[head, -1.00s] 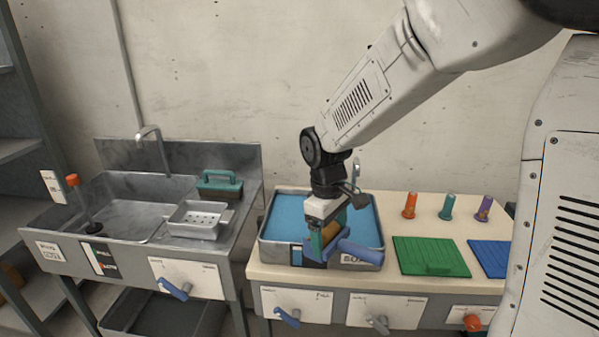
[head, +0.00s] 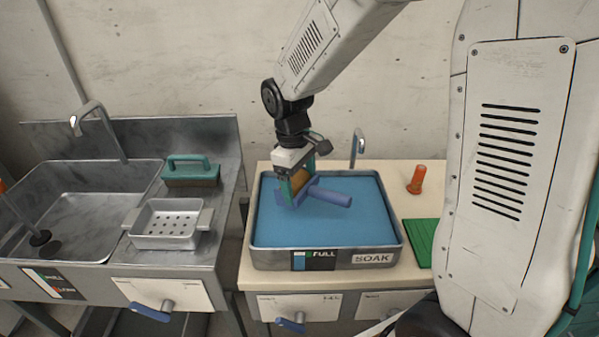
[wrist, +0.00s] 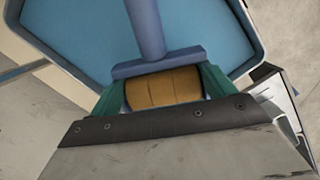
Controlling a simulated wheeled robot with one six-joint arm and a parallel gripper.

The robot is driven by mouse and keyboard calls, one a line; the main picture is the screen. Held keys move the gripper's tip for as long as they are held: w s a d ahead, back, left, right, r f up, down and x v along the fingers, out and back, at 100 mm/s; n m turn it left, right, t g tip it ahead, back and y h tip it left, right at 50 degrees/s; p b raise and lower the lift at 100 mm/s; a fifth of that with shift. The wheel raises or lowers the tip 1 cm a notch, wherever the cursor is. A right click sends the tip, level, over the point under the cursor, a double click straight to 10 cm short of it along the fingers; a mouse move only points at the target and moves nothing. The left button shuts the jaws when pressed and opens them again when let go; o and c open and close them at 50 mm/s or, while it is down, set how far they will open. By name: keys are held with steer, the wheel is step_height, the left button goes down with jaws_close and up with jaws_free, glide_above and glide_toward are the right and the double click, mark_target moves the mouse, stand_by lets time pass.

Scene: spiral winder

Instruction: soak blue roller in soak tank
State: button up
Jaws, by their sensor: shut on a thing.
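My gripper (head: 296,188) is shut on the blue roller (head: 330,196), which has a blue handle and an orange-brown drum. In the wrist view the drum (wrist: 163,90) sits between my green fingers and the handle (wrist: 146,28) points away from them. The soak tank (head: 375,259) is a grey metal tray of blue liquid, labelled SOAK, with a level sign reading FULL. The roller is over the left part of the liquid. I cannot tell whether it touches the surface.
A faucet (head: 357,147) stands behind the tank. An orange peg (head: 416,180) and a green mat (head: 419,241) are to its right. At left are a metal sink (head: 85,200), a perforated tray (head: 168,224) and a green-handled brush (head: 190,171).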

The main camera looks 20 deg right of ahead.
steer(key=shift+s+f, duration=0.1)
steer(key=shift+f, duration=4.95)
steer(key=shift+r, duration=0.15)
stand_by(1.7)
steer(key=shift+r, duration=5.75)
